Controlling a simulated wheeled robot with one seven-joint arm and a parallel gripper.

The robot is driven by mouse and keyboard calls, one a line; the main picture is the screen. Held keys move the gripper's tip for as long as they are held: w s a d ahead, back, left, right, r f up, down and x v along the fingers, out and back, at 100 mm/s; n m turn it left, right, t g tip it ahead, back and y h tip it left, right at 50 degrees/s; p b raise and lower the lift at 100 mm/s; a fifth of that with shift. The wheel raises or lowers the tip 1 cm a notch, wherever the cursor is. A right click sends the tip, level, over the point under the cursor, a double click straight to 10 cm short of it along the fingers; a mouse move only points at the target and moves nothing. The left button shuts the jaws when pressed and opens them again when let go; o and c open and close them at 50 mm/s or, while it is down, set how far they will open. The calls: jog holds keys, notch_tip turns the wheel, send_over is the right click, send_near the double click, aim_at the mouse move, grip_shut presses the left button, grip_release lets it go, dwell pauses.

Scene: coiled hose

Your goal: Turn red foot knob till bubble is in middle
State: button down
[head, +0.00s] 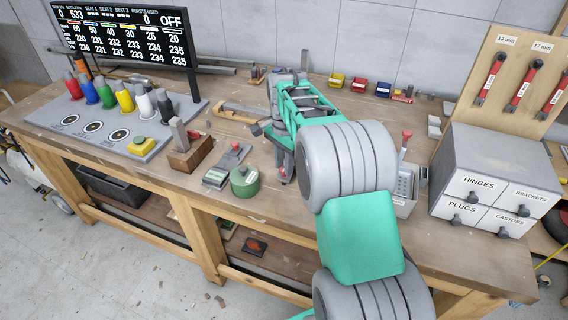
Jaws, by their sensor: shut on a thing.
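My gripper (282,172) points down at the bench, at the front end of my teal wrist frame, and is shut. Its fingertips are small and partly hidden by my own arm. A small red piece shows at the fingertips and looks like the red foot knob, but it is mostly covered. I cannot make out a bubble or its vial, or the body that the knob belongs to.
Left of my gripper on the wooden bench (150,175) are a green round tin (245,182), a grey device (228,165) and a wooden block (190,152). A grey drawer cabinet (495,180) and a red-topped lever (406,135) stand to the right.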

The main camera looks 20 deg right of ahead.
jog(key=shift+n, duration=0.3)
jog(key=n, duration=0.5)
jog(key=shift+p, duration=0.3)
jog(key=n, duration=0.5)
jog(key=shift+n, duration=0.4)
jog(key=n, duration=0.5)
jog(key=shift+p, duration=0.35)
jog(key=n, duration=0.5)
jog(key=shift+n, duration=0.3)
jog(key=c, duration=1.1)
grip_release()
jog(key=shift+c, duration=0.2)
